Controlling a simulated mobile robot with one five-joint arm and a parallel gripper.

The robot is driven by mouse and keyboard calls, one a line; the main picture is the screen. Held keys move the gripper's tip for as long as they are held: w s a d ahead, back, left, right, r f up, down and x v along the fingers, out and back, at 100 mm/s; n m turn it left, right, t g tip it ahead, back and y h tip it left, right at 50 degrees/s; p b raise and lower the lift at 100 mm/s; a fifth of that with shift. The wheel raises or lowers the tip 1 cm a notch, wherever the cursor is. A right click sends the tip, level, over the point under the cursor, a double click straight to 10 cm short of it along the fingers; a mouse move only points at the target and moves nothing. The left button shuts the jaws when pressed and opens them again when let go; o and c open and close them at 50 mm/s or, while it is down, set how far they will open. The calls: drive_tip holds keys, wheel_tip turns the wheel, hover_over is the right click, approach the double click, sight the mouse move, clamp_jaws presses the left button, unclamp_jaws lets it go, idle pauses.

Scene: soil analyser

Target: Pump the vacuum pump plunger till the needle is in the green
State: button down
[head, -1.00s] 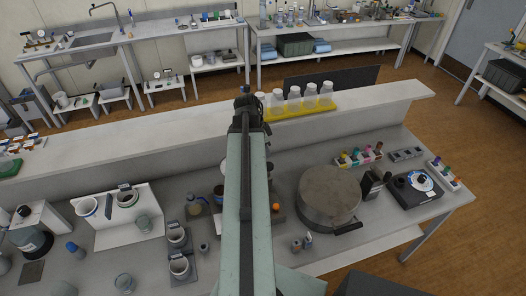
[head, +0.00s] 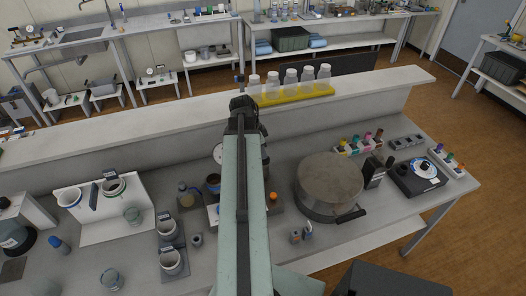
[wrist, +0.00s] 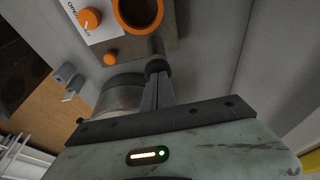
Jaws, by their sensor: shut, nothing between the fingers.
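The vacuum pump is mostly hidden behind my arm in the head view. A white round dial (head: 218,153) shows partly at the arm's left edge; its needle is too small to read. The wrist view looks on a grey unit with an orange knob (wrist: 90,18) on a white plate lettered for open and shut. A dark round opening with an orange rim (wrist: 140,10) is beside it. I cannot make out the plunger for certain. My gripper (wrist: 157,68) is shut and empty, its fingertips close to the grey unit, in front of a metal cylinder (wrist: 115,96).
A large round metal vessel (head: 329,184) stands right of my arm. Bottles in a yellow rack (head: 290,97) stand on the raised shelf (head: 150,118). Bare bench shows at the front.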

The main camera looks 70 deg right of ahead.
drive_tip(key=shift+a+f, duration=0.2)
drive_tip(key=shift+f, duration=0.05)
drive_tip(key=shift+d+r+p, duration=0.1)
drive_tip(key=shift+r+p, duration=0.5)
drive_tip(key=shift+p, duration=0.15)
drive_tip(key=p+v, duration=1.2)
drive_tip(key=v, duration=0.1)
drive_tip(key=shift+s+d+p, duration=0.35)
drive_tip(key=shift+d, duration=0.05)
